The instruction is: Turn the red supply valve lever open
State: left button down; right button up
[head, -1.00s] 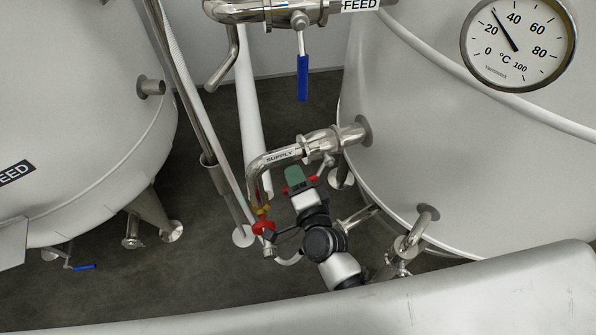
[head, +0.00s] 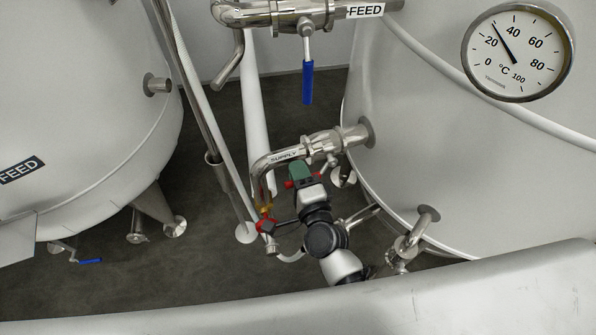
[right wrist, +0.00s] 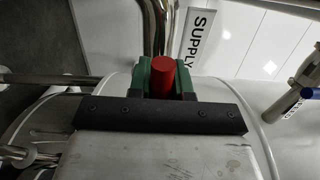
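The supply pipe (head: 284,156), labelled SUPPLY, runs into the right tank in the head view. The red supply valve lever (head: 289,184) is below it, its middle hidden by my right gripper (head: 300,174) with green fingers. In the right wrist view the red lever (right wrist: 163,80) stands between the two green fingers of my right gripper (right wrist: 163,88). Both fingers lie close against its sides, so the gripper looks shut on it. The SUPPLY label (right wrist: 199,36) is just beyond. The valve's body is partly hidden. My left gripper is not in view.
A FEED pipe (head: 290,14) with a blue lever (head: 308,82) is above. A thermometer dial (head: 518,52) is on the right tank (head: 440,140). A small red fitting (head: 266,226) is left of my arm. The left tank (head: 80,100) stands across a floor gap.

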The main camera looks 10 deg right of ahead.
jog(key=o, duration=0.4)
jog(key=shift+b+v, duration=0.8)
jog(key=shift+v, duration=4.6)
jog(key=s+d+f+n+g, duration=0.1)
jog(key=s+f+n+g, duration=0.25)
jog(key=f, duration=0.65)
jog(key=s+d+f+n+g, duration=0.2)
jog(key=f+n+g, duration=0.15)
jog(key=f, duration=0.65)
jog(key=s+d+f+n+g, duration=0.1)
jog(key=s+f+n+g, duration=0.2)
jog(key=f, duration=0.8)
jog(key=s+d+f+n+g+h, duration=0.1)
jog(key=s+d+f+n+g, duration=0.1)
jog(key=s, duration=0.4)
jog(key=s+d+f+n+g+h, duration=0.1)
jog(key=s+d+f+n+g, duration=0.1)
jog(key=s+d+f, duration=0.3)
jog(key=s+d+f+n+g+h, duration=0.1)
jog(key=s+d+f+n+g, duration=0.1)
jog(key=s+d+f+n, duration=0.2)
jog(key=shift+s+d+f+g+h, duration=0.1)
jog(key=shift+s+f+g+h, duration=0.05)
jog(key=shift+s+f, duration=0.4)
jog(key=shift+s+f+g+h, duration=0.1)
jog(key=shift+s+f, duration=0.2)
jog(key=shift+s, duration=0.45)
jog(key=shift+s+d+f+g+h, duration=0.1)
jog(key=shift+s+f+g+h, duration=0.05)
jog(key=shift+s+f, duration=0.4)
